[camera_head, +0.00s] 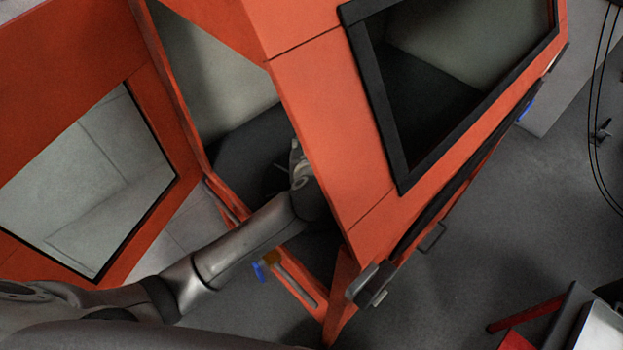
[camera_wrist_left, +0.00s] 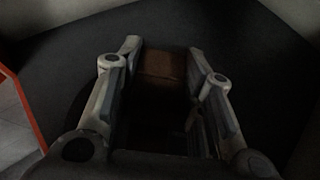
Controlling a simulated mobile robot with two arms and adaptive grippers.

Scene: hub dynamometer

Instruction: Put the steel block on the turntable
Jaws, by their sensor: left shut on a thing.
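My left arm reaches through the opening of the orange machine. My left gripper (camera_head: 298,168) shows only in part there, the rest being hidden by the orange wall. In the left wrist view, the left gripper (camera_wrist_left: 163,62) is shut on a brownish, dim block (camera_wrist_left: 162,68), which I take to be the steel block, between its two fingers. A dark, flat surface with a curved edge, seemingly the turntable (camera_head: 236,152), lies inside the machine beside the gripper. I cannot tell whether the block touches it. My right gripper is not in view.
The orange machine wall (camera_head: 330,120) with a dark-framed window stands close on the right of my arm. An open orange door (camera_head: 165,130) with a window is at the left. The orange sill (camera_head: 295,285) runs below my forearm.

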